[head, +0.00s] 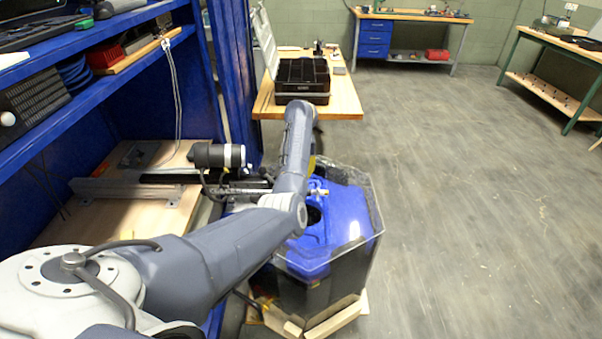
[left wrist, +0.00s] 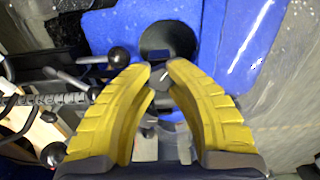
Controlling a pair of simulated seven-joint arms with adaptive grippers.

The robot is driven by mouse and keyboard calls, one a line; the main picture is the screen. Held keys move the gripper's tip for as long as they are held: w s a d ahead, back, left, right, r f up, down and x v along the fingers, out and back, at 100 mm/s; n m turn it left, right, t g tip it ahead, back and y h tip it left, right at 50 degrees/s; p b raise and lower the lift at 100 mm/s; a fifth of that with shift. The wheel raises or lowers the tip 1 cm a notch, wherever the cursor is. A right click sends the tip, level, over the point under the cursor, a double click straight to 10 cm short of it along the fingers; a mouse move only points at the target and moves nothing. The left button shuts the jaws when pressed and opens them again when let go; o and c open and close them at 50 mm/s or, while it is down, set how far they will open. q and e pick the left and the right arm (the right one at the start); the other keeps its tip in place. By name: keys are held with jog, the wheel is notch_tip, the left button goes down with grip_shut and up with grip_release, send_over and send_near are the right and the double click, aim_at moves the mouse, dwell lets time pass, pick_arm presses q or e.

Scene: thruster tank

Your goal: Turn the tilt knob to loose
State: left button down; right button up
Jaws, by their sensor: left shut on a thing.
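The yellow fingers of my left gripper (left wrist: 160,72) are close together at their tips in the left wrist view. They are shut on a small pale grey piece, which I take to be the tilt knob (left wrist: 163,74); the fingers hide most of it. A dark round opening (left wrist: 168,38) in blue material lies just beyond the tips. In the head view my left arm reaches over the clear-walled tank (head: 372,215) with its blue inside (head: 348,215), and only a bit of yellow finger shows. The knob's loose or tight setting cannot be read. My right gripper is not in view.
Black ball-ended levers (left wrist: 118,57) stand left of the fingers, with another black ball (left wrist: 52,154) lower down. A black cylinder (head: 208,155) lies left of the tank. A blue shelf rack (head: 100,85) borders the left; open floor (head: 470,200) lies right.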

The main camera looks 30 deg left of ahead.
pick_arm(q)
jog(key=shift+n, duration=2)
jog(key=c, duration=1.1)
grip_release()
notch_tip(320, 180, up, 12)
